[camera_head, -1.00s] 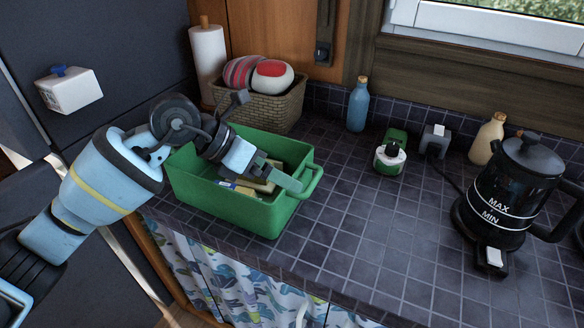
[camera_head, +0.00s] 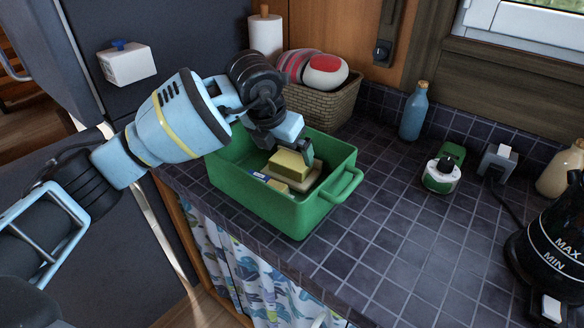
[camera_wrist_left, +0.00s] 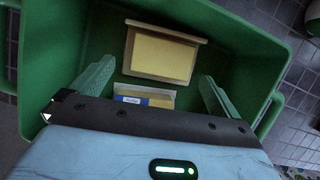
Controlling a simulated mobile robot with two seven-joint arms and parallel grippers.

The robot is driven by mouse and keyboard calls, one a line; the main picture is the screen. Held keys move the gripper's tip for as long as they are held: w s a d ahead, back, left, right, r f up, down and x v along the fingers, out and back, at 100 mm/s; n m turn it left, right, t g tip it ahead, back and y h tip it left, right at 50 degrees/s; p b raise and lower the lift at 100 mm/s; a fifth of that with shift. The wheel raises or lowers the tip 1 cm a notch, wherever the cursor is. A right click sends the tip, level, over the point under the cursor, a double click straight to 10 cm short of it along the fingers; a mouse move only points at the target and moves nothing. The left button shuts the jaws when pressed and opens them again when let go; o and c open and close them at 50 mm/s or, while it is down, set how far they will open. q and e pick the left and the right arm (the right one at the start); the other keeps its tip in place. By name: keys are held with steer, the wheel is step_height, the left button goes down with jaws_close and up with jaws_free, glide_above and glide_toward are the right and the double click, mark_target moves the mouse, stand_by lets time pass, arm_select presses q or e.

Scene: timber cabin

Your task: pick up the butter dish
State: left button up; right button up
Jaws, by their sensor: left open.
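The butter dish (camera_head: 312,176), a tan base with a yellow block on it, is inside the green bin (camera_head: 262,205). In the left wrist view, the dish (camera_wrist_left: 130,72) lies toward the far wall of the bin, its yellow top facing the camera. My left gripper (camera_head: 292,146) is above the dish, pointing down into the bin. In the left wrist view its two fingers (camera_wrist_left: 158,72) are spread apart with nothing between their pads. Contact with the dish cannot be told. My right gripper is not in view.
A small packet with a blue label (camera_wrist_left: 145,97) lies in the bin beside the dish. A woven basket (camera_head: 330,100), a paper roll (camera_head: 266,40) and a blue bottle (camera_head: 413,112) stand behind. A black kettle (camera_head: 550,240) is at right. The tiled counter (camera_head: 390,235) in front is clear.

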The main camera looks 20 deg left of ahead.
mark_target(291, 160)
arm_select(q)
steer(key=shift+w+d+x, duration=0.1)
steer(key=shift+x, duration=1.2)
steer(key=shift+w+d+x, duration=0.1)
steer(key=shift+d+x, duration=0.05)
steer(key=shift+x, duration=1.2)
steer(key=shift+r, duration=0.1)
steer(key=shift+c, duration=0.3)
steer(key=shift+r, duration=0.1)
steer(key=c, duration=1.1)
steer(key=shift+o, duration=0.2)
steer(key=shift+r, duration=0.1)
step_height(291, 160, up, 18)
